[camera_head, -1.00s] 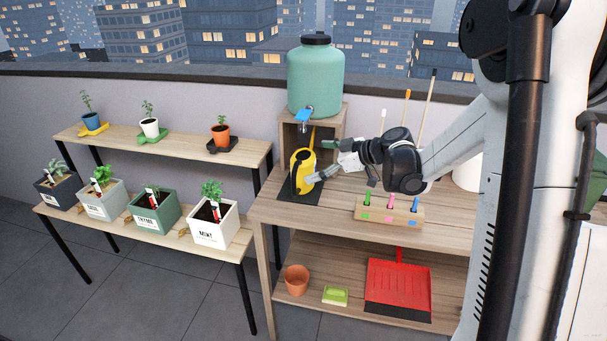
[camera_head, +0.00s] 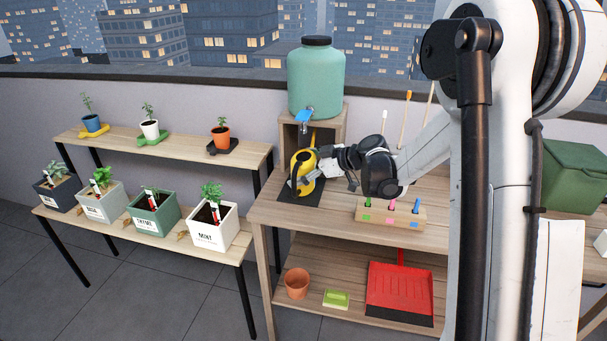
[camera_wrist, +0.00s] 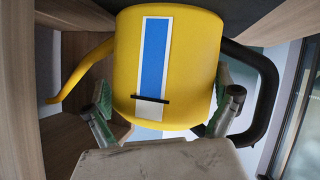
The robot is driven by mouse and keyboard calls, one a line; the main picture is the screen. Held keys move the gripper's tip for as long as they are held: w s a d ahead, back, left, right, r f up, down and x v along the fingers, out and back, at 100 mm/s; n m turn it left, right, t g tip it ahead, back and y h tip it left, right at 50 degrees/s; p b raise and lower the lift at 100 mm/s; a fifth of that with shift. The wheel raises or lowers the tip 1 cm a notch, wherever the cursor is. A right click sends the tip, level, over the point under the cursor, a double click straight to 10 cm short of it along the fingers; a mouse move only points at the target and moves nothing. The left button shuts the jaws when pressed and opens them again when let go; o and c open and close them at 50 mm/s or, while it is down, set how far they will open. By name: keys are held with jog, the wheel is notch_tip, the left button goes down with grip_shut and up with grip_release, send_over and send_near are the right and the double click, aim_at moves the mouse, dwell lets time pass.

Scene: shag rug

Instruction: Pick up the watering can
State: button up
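The yellow watering can (camera_head: 308,186) stands on a black mat (camera_head: 288,193) at the left end of the wooden bench, below the tap of the green water tank. Its black handle faces left in the head view. My gripper (camera_head: 323,162) is at the can from the right, low over the bench. In the wrist view the can (camera_wrist: 190,60) fills the middle, with a blue and white strip on its side, its spout left and black handle right. The green-padded fingers of my gripper (camera_wrist: 165,105) lie along both its sides and appear to touch it.
The tank (camera_head: 315,80) stands on a wooden box (camera_head: 341,125) right behind the can. A wooden marker holder (camera_head: 390,215) is in front of my arm. Potted plants stand on the shelves at left. A red dustpan (camera_head: 400,290) lies on the lower shelf.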

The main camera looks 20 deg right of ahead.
aim_at(303, 156)
jog(key=c, duration=1.3)
jog(key=shift+r, duration=0.1)
jog(key=shift+r, duration=0.45)
jog(key=shift+c, duration=0.3)
notch_tip(303, 156, up, 3)
jog(key=shift+f+p, duration=0.15)
jog(key=shift+p, duration=0.4)
jog(key=shift+c, duration=0.3)
jog(key=s+a, duration=0.4)
jog(key=s, duration=0.3)
jog(key=s+a+p, duration=0.1)
jog(key=s+a, duration=0.3)
jog(key=s, duration=0.4)
jog(key=shift+s+a, duration=0.15)
jog(key=w+d+m+t+h, duration=0.1)
jog(key=d, duration=0.1)
jog(key=w+d+r+m+t+h+p, duration=0.1)
jog(key=w+d+m+h, duration=0.1)
jog(key=w+d+m+t+h+p, duration=0.1)
jog(key=d+m, duration=0.1)
jog(key=d, duration=0.1)
jog(key=shift+w+r+h, duration=0.2)
jog(key=shift+h, duration=0.1)
jog(key=shift+w+d+r+m+h, duration=0.2)
jog(key=shift+w+d+m+h, duration=0.1)
jog(key=shift+d+m+h, duration=0.1)
